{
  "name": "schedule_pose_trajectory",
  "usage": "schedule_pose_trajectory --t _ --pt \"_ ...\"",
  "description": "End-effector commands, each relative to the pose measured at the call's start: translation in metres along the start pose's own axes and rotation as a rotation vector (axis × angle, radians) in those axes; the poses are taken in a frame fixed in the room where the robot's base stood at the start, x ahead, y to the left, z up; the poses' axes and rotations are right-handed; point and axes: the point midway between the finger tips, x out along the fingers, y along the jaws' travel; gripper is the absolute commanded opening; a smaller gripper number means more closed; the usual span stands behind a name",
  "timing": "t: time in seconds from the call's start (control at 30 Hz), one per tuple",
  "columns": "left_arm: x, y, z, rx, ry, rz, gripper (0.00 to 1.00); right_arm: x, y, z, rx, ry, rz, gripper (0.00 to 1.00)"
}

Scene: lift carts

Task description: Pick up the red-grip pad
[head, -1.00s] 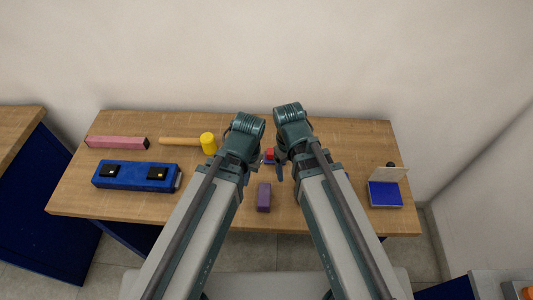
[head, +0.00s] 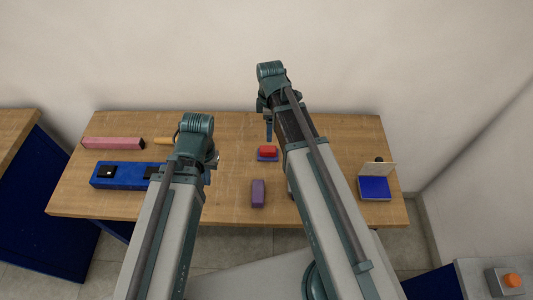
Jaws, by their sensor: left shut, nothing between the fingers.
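The red-grip pad (head: 268,152) lies on the wooden table near its middle, a red block on a flat blue-purple base, and nothing covers it. My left gripper (head: 213,158) is left of the pad, clear of it, shut and empty; its fingers are small and partly hidden by the wrist. My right gripper (head: 268,131) points down just beyond the pad in the picture. Only a narrow dark finger shows, so I cannot tell its opening or whether it touches anything.
A purple block (head: 258,193) lies in front of the pad. A blue case (head: 118,175), a pink bar (head: 112,143) and a wooden handle (head: 163,140) are at left. A blue box with an open lid (head: 375,187) stands at right.

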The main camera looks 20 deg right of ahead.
Motion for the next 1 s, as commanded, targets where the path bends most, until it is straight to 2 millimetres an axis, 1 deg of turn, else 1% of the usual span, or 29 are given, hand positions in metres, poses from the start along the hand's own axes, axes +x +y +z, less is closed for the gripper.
schedule_pose_trajectory --t 0.03,0.43,0.57,0.73,0.83,1.0 --pt "0.011 0.001 -0.001 0.001 0.0 0.0 0.0 0.011 0.0 0.0 0.0 0.0 0.0 0.78" --pt "0.068 0.006 -0.004 0.001 0.0 -0.001 0.0 0.069 0.0 -0.001 0.001 0.0 0.0 0.78" --pt "0.077 0.007 -0.004 0.001 0.0 -0.001 0.0 0.077 0.0 -0.001 0.001 0.0 0.0 0.78" --pt "0.076 0.007 -0.004 0.001 0.0 -0.001 0.0 0.076 0.0 -0.001 0.001 0.0 0.0 0.78" --pt "0.079 0.007 -0.005 0.001 0.0 -0.001 0.0 0.079 0.0 -0.001 0.001 0.0 0.0 0.78" --pt "0.094 0.009 -0.005 0.0 0.0 -0.001 0.0 0.095 0.0 -0.003 0.001 0.0 0.0 0.78"
